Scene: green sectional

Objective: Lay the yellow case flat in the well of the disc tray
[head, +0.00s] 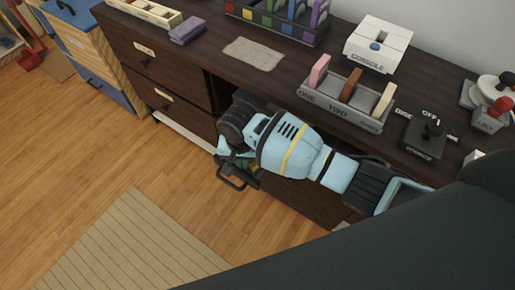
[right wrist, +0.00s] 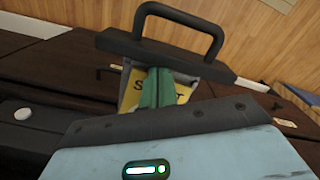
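My right gripper (head: 238,165) is low in front of the dark dresser, beside an open recess under its top. In the right wrist view its green finger (right wrist: 157,88) crosses a yellow case (right wrist: 183,92) with dark letters, partly hidden. The fingers look shut on the case, which shows grey edges. In the head view only small yellow and green patches show at the gripper. A white unit marked CONSOLE (head: 378,46) stands at the back of the dresser top. I cannot make out a disc tray or its well. My left gripper is not in view.
A grey rack (head: 340,112) holds pink, brown and cream cases. A colour-marked rack (head: 272,22) stands at the back. A beige cloth (head: 254,53) and a purple block (head: 188,29) lie to the left. A black lever unit (head: 425,138) stands at the right.

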